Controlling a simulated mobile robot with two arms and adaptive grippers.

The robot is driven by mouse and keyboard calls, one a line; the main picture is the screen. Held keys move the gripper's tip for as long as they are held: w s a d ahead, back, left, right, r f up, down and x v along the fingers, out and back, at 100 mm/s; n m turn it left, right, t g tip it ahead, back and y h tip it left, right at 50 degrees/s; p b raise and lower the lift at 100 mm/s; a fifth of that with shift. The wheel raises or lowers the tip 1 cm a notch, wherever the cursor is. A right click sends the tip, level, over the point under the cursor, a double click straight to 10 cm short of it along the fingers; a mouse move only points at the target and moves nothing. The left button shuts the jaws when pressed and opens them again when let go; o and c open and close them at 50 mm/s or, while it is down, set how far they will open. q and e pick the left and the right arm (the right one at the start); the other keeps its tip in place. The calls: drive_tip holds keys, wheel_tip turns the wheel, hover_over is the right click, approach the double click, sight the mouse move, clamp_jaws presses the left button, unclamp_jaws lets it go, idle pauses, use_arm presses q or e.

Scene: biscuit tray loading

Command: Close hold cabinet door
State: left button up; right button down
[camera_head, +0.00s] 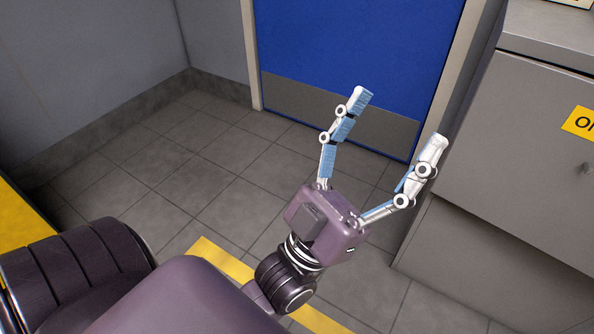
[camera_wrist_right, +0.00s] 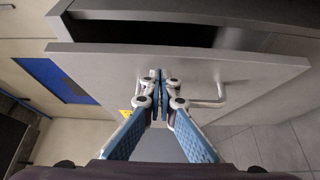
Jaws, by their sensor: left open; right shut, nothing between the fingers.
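In the right wrist view, a grey cabinet door (camera_wrist_right: 100,62) with a bar handle (camera_wrist_right: 208,102) stands ajar, with a dark gap (camera_wrist_right: 145,32) between its edge and the cabinet body. My right gripper (camera_wrist_right: 160,76) is shut and empty, its fingertips in front of the door face, left of the handle; I cannot tell whether they touch it. In the head view, a grey cabinet front (camera_head: 515,140) with a partly cropped yellow label (camera_head: 580,122) is at the right. My left gripper (camera_head: 398,122) is open and empty in the air left of it. The right gripper is outside the head view.
A blue door (camera_head: 355,45) with a grey kick plate stands behind my left gripper. Grey walls (camera_head: 100,50) meet at the back left. The tiled floor (camera_head: 150,165) is clear, with a yellow stripe (camera_head: 220,258) across it.

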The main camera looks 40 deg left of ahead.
drive_tip(key=shift+s+r, duration=0.2)
drive_tip(key=shift+s, duration=0.1)
idle(0.6)
